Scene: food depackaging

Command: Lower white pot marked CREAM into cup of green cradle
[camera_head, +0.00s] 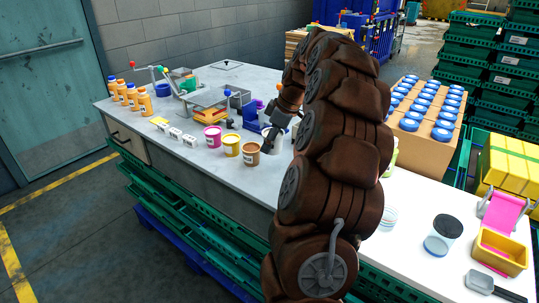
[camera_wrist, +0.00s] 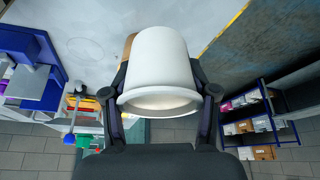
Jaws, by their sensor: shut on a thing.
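A plain white pot (camera_wrist: 163,68) fills the middle of the wrist view, its wide rim towards my palm and its narrower base away from it. My gripper (camera_wrist: 160,92) is shut on it, with one dark finger on each side. No CREAM marking shows on the side I see. In the head view, my gripper (camera_head: 276,133) is over the grey table beside a blue device (camera_head: 250,115), and my arm hides much around it. A green part (camera_head: 188,83) stands at the back left of the table; I cannot tell whether it is the cradle.
Pink (camera_head: 212,136), yellow (camera_head: 231,145) and brown (camera_head: 251,153) pots stand in a row left of my gripper. Orange bottles (camera_head: 132,96) stand at the table's left end. A dark-topped clear container (camera_head: 443,236) and a yellow bin (camera_head: 502,252) are at the right.

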